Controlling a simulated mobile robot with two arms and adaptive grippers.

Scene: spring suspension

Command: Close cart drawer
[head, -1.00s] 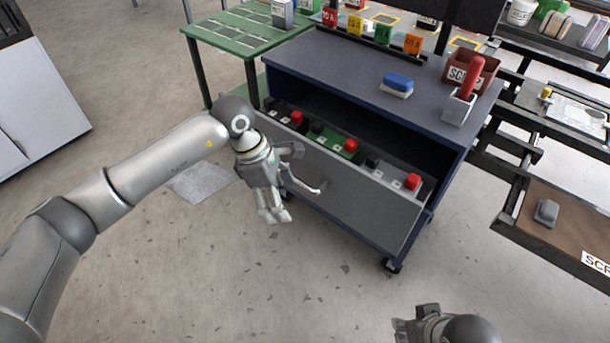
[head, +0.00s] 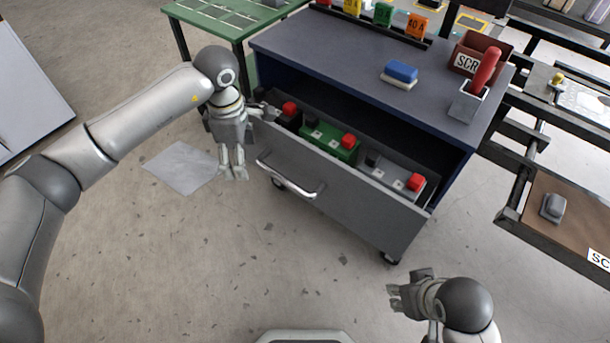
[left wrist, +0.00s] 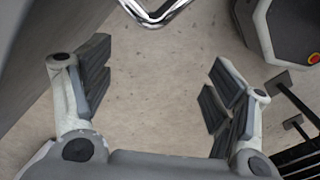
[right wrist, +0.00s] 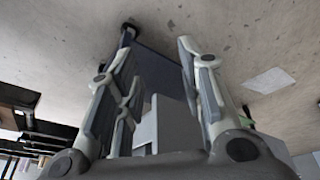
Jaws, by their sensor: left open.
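The blue cart (head: 330,45) has its grey drawer (head: 345,200) pulled out, with the inside showing. The drawer's curved silver handle (head: 290,186) is on the front face, and part of it shows at the top of the left wrist view (left wrist: 155,14). My left gripper (head: 235,174) is open and empty, pointing down just left of the handle and apart from it in the picture. Its spread fingers show in the left wrist view (left wrist: 158,85). My right gripper (head: 394,297) is low in front of the cart, with fingers apart and empty in the right wrist view (right wrist: 158,50).
The drawer holds several blocks with red parts, one on a green base (head: 328,142). On the cart top are a blue-and-white block (head: 399,74), a red bin (head: 480,55) and a red-handled item in a grey holder (head: 482,80). A green table (head: 225,20) stands behind left. The floor in front is clear.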

